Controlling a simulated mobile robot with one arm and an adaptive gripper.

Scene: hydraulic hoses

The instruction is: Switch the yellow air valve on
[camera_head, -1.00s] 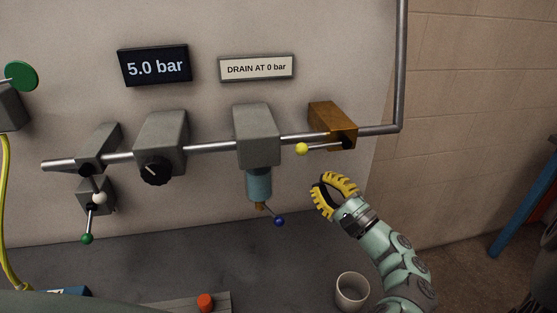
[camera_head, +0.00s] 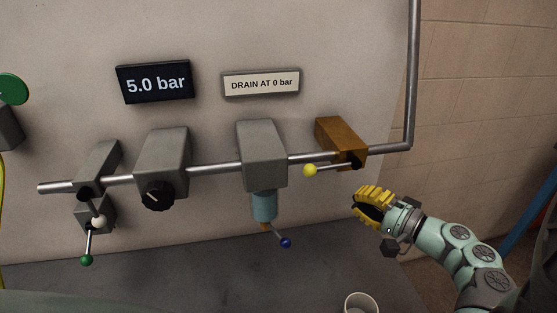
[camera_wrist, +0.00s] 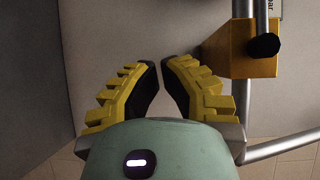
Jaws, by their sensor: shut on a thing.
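The yellow air valve is a brass-orange block (camera_head: 339,137) at the right end of the metal pipe. Its thin lever ends in a yellow ball (camera_head: 310,170) and points left from a black hub, roughly along the pipe. In the wrist view the block (camera_wrist: 240,62) is at upper right, outside the fingers; the yellow ball is out of view. My gripper (camera_head: 363,199) is below and right of the valve, apart from it and from the lever. Its yellow-and-black fingers (camera_wrist: 161,75) are partly closed with a gap between the tips. I see nothing between them.
Left of the valve are a grey unit with blue bowl (camera_head: 264,205), a blue-ball lever (camera_head: 285,242), and a black knob (camera_head: 159,195). A cup (camera_head: 361,303) stands below on the bench.

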